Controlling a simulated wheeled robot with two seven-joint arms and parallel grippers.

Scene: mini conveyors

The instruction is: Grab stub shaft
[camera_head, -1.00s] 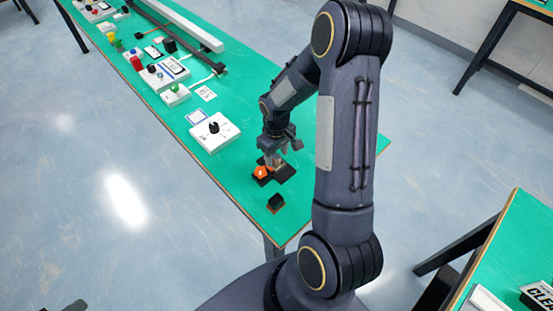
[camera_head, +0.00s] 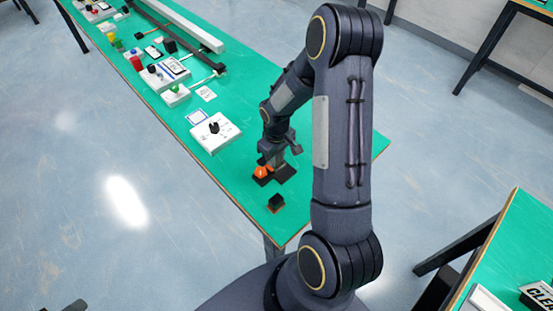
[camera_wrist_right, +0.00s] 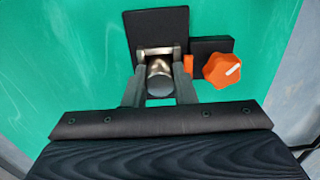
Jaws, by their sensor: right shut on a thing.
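The stub shaft (camera_wrist_right: 160,78) is a short metal cylinder seen almost end-on in the right wrist view. My right gripper (camera_wrist_right: 160,60) is shut on it, with one finger on each side. A black plate (camera_wrist_right: 155,22) lies behind the shaft on the green table. A black block with an orange star-shaped knob (camera_wrist_right: 222,69) sits just to the right of the gripper. In the head view my right gripper (camera_head: 275,160) is at the black fixture (camera_head: 284,173) near the table's end, and the shaft is too small to tell there. My left gripper is not in view.
A small black block (camera_head: 276,202) stands near the table's front corner. A white box with a black knob (camera_head: 216,132) and several other control boxes line the left side of the green table (camera_head: 237,180). A second green table (camera_head: 505,250) is at the lower right.

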